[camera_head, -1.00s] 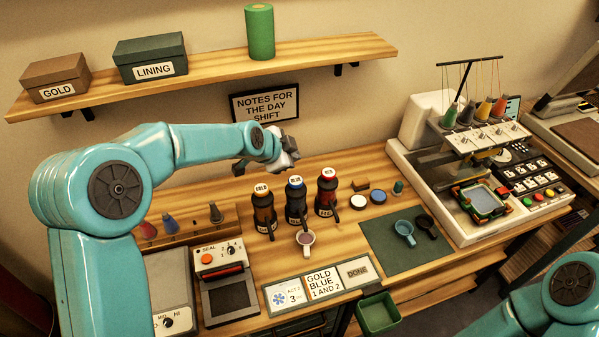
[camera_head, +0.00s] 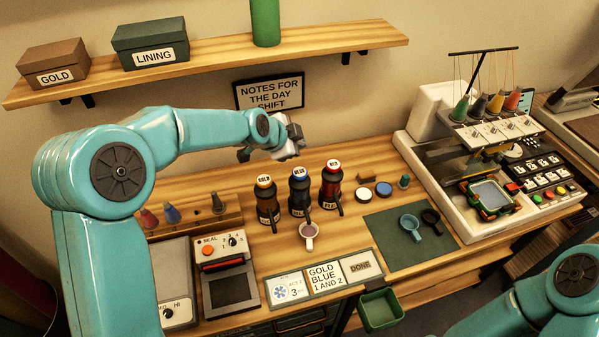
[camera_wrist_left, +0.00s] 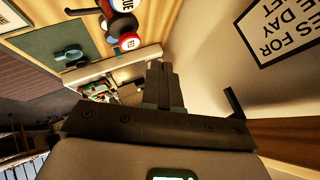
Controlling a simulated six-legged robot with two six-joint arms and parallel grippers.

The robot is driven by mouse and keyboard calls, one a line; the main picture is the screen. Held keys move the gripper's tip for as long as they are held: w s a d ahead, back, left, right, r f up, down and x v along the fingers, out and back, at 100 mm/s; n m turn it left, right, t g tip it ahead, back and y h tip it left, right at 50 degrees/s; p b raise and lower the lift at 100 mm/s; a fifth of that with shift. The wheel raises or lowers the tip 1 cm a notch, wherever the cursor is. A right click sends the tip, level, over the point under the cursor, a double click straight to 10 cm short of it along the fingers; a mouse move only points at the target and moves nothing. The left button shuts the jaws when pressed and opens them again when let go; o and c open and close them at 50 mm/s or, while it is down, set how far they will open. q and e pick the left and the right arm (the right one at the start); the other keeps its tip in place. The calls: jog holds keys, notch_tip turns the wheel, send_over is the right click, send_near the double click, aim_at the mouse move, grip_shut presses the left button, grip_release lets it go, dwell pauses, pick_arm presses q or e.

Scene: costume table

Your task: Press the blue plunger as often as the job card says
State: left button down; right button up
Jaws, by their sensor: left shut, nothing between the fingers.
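Three dark pump bottles stand in a row: gold (camera_head: 267,204), blue (camera_head: 299,196) and red (camera_head: 331,190). The blue plunger (camera_head: 298,172) is the middle one and stands up; part of it also shows in the left wrist view (camera_wrist_left: 124,4). A small cup (camera_head: 308,236) with dark content stands in front of the blue bottle. The job card (camera_head: 325,281) reads "GOLD BLUE 1 AND 2". My left gripper (camera_head: 291,143) is shut and empty, above and behind the blue plunger, apart from it; its fingers also show in the left wrist view (camera_wrist_left: 162,85). My right gripper is out of view.
A card with "3" (camera_head: 285,291) and a "DONE" card (camera_head: 359,266) flank the job card. A sealing device (camera_head: 229,270) stands left, a green mat (camera_head: 392,246) and embroidery machine (camera_head: 455,165) right. A shelf (camera_head: 220,68) hangs above the gripper.

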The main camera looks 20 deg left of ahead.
pick_arm(q)
jog(key=b, duration=0.4)
send_over(298, 174)
notch_tip(298, 174, down, 7)
jog(key=shift+r, duration=0.1)
jog(key=shift+f+b, duration=0.35)
jog(key=shift+b, duration=0.35)
jog(key=shift+r, duration=0.1)
dwell(1.0)
jog(key=shift+f+b, duration=0.5)
jog(key=shift+b, duration=0.2)
